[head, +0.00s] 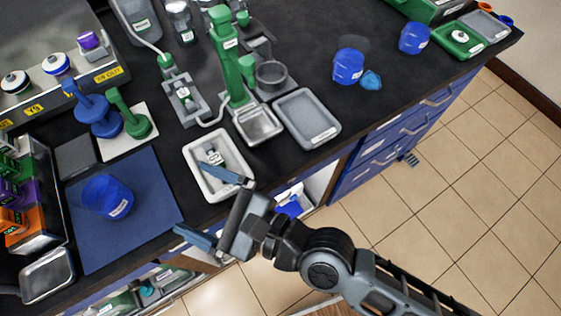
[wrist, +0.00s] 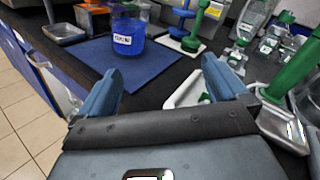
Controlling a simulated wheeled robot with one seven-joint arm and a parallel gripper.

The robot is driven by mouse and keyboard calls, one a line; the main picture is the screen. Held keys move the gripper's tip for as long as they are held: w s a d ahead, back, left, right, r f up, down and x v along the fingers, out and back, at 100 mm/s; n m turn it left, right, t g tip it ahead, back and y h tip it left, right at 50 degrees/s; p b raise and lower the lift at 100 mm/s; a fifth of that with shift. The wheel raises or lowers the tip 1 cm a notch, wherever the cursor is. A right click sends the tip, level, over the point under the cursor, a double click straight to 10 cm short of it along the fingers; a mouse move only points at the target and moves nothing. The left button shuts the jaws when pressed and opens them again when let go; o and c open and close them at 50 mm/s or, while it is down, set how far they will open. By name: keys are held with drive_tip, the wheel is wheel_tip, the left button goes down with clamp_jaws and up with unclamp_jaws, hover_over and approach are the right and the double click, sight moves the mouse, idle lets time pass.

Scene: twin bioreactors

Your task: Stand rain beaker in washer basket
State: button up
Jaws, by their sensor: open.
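A blue beaker (head: 107,197) with a white label stands upright on a dark blue mat (head: 150,215) at the left. It also shows in the wrist view (wrist: 128,36), beyond my fingers. Two more blue labelled beakers, one nearer (head: 348,67) and one farther right (head: 414,38), stand at the back right. The labels are too small to read, so I cannot tell which is the rain beaker. I cannot pick out the washer basket for certain. My gripper (head: 187,196) is open and empty, near the bench's front edge, to the right of the mat's beaker and apart from it.
A white tray (head: 213,190) lies beside my upper finger, and a grey tray (head: 307,120) lies farther right. A green stand (head: 232,70) and blue and green pestle-like tools (head: 134,124) rise behind. A dark rack with coloured boxes (head: 42,238) borders the mat's left.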

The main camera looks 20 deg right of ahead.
drive_tip(key=s+d+n+t+h, duration=0.2)
drive_tip(key=s+d+n+h, duration=0.3)
drive_tip(key=d, duration=0.5)
drive_tip(key=s+d+n+t+h, duration=0.15)
drive_tip(key=s+d+n, duration=0.35)
drive_tip(key=d, duration=0.6)
drive_tip(key=s+d+r+n+h, duration=0.3)
drive_tip(key=s+n, duration=0.2)
drive_tip(key=n, duration=0.1)
drive_tip(key=s+d+r+n+h, duration=0.2)
drive_tip(key=s+r+n+h, duration=0.1)
drive_tip(key=s+n, duration=0.3)
drive_tip(key=shift+s+d+n, duration=0.3)
drive_tip(key=shift+d, duration=0.1)
